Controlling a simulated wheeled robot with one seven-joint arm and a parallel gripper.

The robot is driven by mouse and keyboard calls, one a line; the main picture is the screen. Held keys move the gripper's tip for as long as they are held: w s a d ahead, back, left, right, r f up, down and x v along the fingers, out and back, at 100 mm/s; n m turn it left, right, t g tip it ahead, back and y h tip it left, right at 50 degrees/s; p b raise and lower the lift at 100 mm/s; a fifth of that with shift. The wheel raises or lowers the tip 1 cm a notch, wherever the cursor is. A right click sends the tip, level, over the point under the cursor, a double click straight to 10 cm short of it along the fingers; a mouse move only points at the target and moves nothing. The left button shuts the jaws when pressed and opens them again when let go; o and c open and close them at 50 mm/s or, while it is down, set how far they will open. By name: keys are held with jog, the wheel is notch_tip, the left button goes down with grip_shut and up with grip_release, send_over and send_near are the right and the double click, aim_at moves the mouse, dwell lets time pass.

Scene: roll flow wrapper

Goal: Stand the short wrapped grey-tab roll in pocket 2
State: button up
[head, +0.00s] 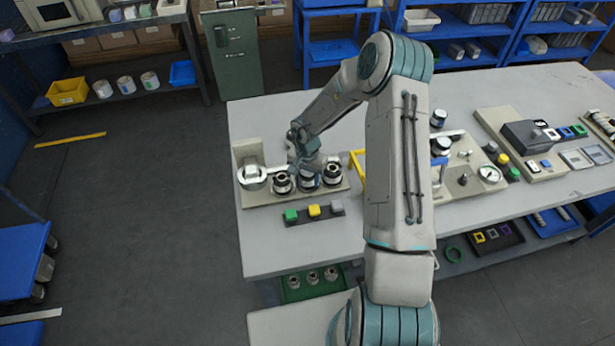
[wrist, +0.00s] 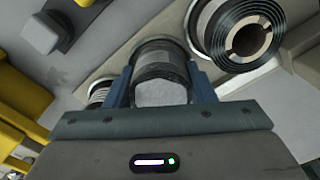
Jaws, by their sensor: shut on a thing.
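My gripper (head: 307,164) is low over the beige fixture board (head: 262,195) at the left of the table. In the wrist view its two blue fingers (wrist: 160,78) are shut on a short dark wrapped roll (wrist: 160,62) with a pale grey flat face, seemingly the grey-tab roll. In the head view a dark and white roll (head: 308,182) shows just below the gripper; I cannot tell whether it is the held one. Another roll stands on each side, left (head: 282,184) and right (head: 333,173). Pocket 2 cannot be made out, nor whether the held roll touches the board.
A large layered roll (wrist: 238,30) lies close to the right finger, and a ribbed metal part (wrist: 98,91) lies close to the left. A yellow frame (head: 357,168) stands right.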

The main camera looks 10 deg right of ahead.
jog(key=shift+f, duration=0.15)
jog(key=o, duration=1.1)
jog(key=shift+c, duration=0.2)
